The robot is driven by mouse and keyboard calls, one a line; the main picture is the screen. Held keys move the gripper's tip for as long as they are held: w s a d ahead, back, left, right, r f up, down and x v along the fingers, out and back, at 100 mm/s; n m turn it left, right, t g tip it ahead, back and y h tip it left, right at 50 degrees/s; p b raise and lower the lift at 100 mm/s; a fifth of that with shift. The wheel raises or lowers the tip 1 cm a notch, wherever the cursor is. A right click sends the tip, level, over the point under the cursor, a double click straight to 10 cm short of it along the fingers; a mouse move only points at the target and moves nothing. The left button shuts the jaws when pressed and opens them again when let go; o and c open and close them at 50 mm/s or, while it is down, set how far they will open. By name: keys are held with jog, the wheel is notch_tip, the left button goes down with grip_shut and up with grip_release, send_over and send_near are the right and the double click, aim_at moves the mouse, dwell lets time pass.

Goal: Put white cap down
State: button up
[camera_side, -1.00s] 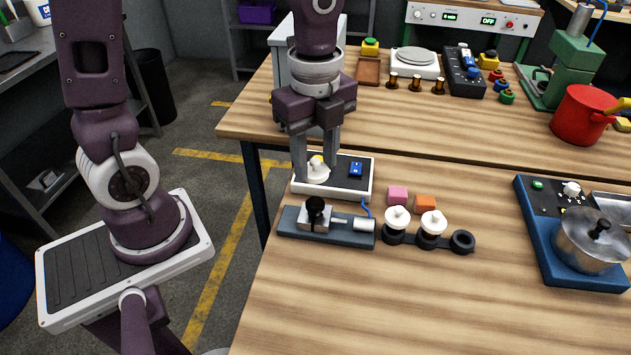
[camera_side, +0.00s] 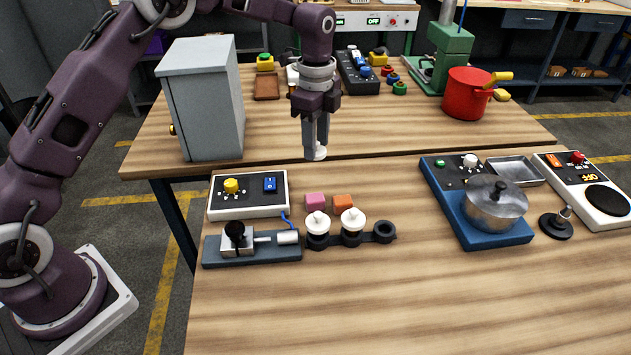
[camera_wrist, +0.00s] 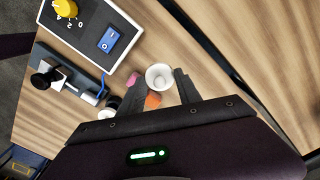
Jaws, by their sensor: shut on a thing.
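My gripper (camera_side: 316,143) is shut on a white cap (camera_side: 316,154) and points straight down. The cap hangs at the fingertips, near the back edge of the front table. I cannot tell its height above the wood. In the wrist view the white cap (camera_wrist: 160,75) shows as a round cup between the fingers (camera_wrist: 160,90). Two other white caps, a left one (camera_side: 317,223) and a right one (camera_side: 353,219), sit on the black ring holder (camera_side: 367,237). The holder's right ring (camera_side: 384,231) is empty.
A pink block (camera_side: 315,201) and an orange block (camera_side: 343,202) stand between the cap and the holder. A box with a yellow knob (camera_side: 248,204) and a lever fixture (camera_side: 237,243) are at left. A grey cabinet (camera_side: 203,98) stands behind. A blue stove (camera_side: 451,200) with a pot is right.

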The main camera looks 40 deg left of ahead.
aim_at(316, 185)
notch_tip(316, 185, down, 9)
jog(key=shift+r, duration=0.2)
jog(key=shift+f, duration=0.1)
jog(key=o, duration=1.3)
